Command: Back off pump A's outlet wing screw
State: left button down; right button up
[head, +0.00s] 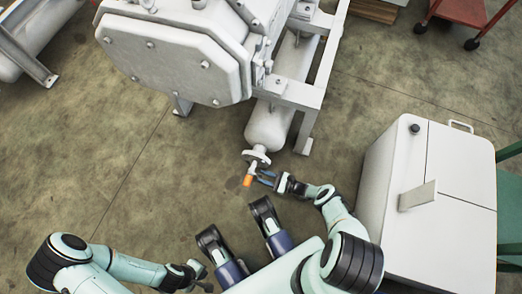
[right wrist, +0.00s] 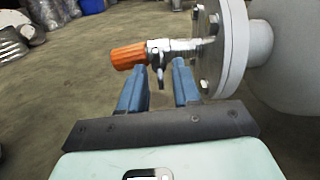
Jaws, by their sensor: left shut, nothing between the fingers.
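Pump A's outlet is a flanged pipe end (head: 257,157) below the white pump body. A small metal fitting with an orange knob (head: 247,181) sticks out of the flange. In the right wrist view the orange knob (right wrist: 129,57) is at the fitting's left end and the flange (right wrist: 212,50) at its right. A small metal wing screw (right wrist: 160,74) hangs under the fitting, between my right fingertips. My right gripper (head: 264,177), also in the right wrist view (right wrist: 158,70), is open, one blue finger on each side; contact is unclear. My left gripper (head: 203,278) is shut and empty, low at the left.
The big white pump housing (head: 180,60) and its frame (head: 318,90) stand beyond the fitting. A white cabinet (head: 445,180) stands at the right. A red cart (head: 460,12) is at the far right.

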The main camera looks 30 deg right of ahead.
jog(key=v, duration=1.1)
jog(key=shift+s+d, duration=0.25)
jog(key=shift+a, duration=0.1)
